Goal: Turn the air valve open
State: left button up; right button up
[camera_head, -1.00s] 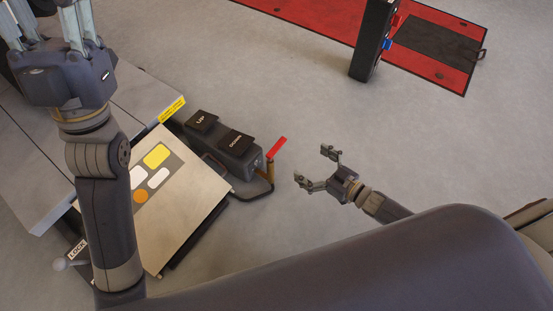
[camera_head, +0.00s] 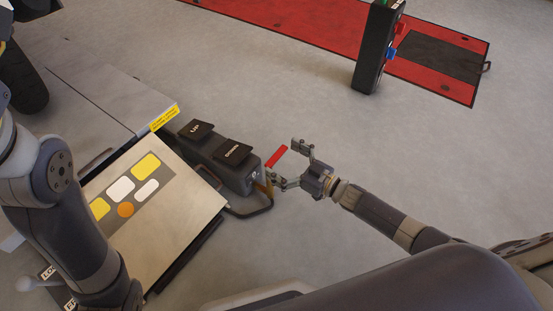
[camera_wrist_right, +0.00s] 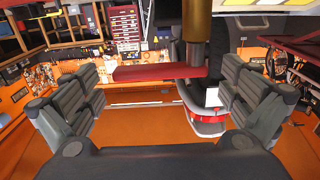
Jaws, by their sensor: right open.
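The air valve has a red lever handle (camera_head: 277,156) beside the pedal unit, on a brass-coloured fitting (camera_head: 268,179). My right gripper (camera_head: 286,164) is open, with its fingers around the lever area from the right; I cannot tell if they touch it. In the right wrist view the red handle (camera_wrist_right: 150,73) lies crosswise between the open fingers (camera_wrist_right: 160,90), with the brass fitting (camera_wrist_right: 195,28) above it. My left arm comes in at the left, but its gripper is out of the picture.
A black post (camera_head: 376,50) and red lift platform (camera_head: 330,32) are behind.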

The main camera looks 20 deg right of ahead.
jog(key=shift+x, duration=1)
jog(key=c, duration=1.5)
jog(key=shift+s, duration=0.1)
